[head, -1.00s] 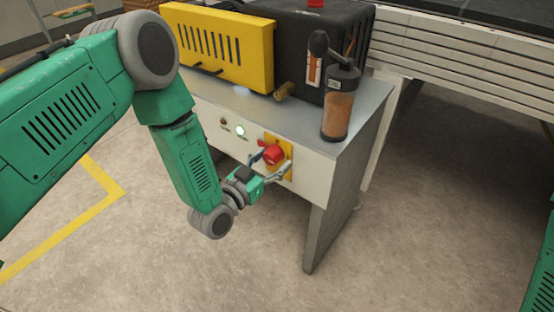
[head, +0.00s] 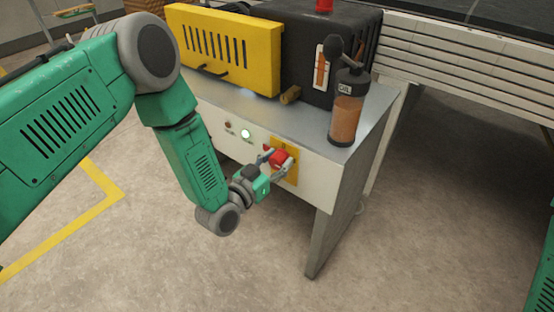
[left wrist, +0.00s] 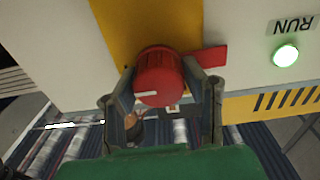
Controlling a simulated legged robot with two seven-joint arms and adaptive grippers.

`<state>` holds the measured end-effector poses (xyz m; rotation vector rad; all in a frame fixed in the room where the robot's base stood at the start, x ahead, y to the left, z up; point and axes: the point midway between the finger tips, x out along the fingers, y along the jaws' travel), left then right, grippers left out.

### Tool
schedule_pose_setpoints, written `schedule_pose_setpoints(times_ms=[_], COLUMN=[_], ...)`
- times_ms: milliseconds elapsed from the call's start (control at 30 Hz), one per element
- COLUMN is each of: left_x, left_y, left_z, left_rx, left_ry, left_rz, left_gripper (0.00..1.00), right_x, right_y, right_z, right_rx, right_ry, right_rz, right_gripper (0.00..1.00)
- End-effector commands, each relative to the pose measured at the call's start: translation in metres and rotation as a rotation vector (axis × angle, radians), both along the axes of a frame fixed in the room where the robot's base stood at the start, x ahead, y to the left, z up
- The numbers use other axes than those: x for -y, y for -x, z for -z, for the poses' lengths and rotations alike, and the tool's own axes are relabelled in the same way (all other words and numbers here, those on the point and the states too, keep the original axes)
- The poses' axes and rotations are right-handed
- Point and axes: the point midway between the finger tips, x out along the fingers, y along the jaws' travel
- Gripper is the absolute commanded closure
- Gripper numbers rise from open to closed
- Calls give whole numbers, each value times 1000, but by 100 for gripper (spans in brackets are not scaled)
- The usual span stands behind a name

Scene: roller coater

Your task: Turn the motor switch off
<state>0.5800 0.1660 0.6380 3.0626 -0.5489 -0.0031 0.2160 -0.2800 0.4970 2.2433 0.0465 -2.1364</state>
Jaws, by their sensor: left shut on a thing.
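The motor switch is a red rotary knob (head: 280,158) on a yellow plate (head: 291,173) on the front panel of the white cabinet. My left gripper (head: 275,161) is shut on the knob, one finger on each side. In the left wrist view the red knob (left wrist: 158,77) sits between the two fingers of the left gripper (left wrist: 163,90), and its white mark points to the left of the picture. A red tab (left wrist: 207,57) shows beside the knob there. The green RUN light (left wrist: 286,55) is lit; it also shows in the head view (head: 246,134). My right gripper is not in view.
An oil bottle (head: 348,108) stands on the cabinet top (head: 300,115) near its right edge. A yellow vented box (head: 222,50) and a dark machine housing (head: 310,55) stand behind. The floor (head: 150,250) in front is clear.

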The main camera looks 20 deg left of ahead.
Motion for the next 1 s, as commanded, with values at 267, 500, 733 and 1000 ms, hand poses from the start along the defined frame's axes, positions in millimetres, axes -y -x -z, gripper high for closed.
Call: schedule_pose_setpoints(times_ms=[267, 500, 733, 1000], left_x=[-4, -5, -6, -8], left_y=[0, 1, 0, 0], left_z=[1, 2, 3, 5], left_rx=[-55, -130, -205, -293], left_ry=[132, 337, 542, 783], left_rz=[-6, -6, -7, -9], left_gripper=[92, 92, 92, 92], right_x=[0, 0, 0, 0], right_y=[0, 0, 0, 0], right_z=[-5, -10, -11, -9], right_rx=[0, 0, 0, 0], right_ry=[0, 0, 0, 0], right_rz=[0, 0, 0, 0], right_gripper=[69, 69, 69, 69])
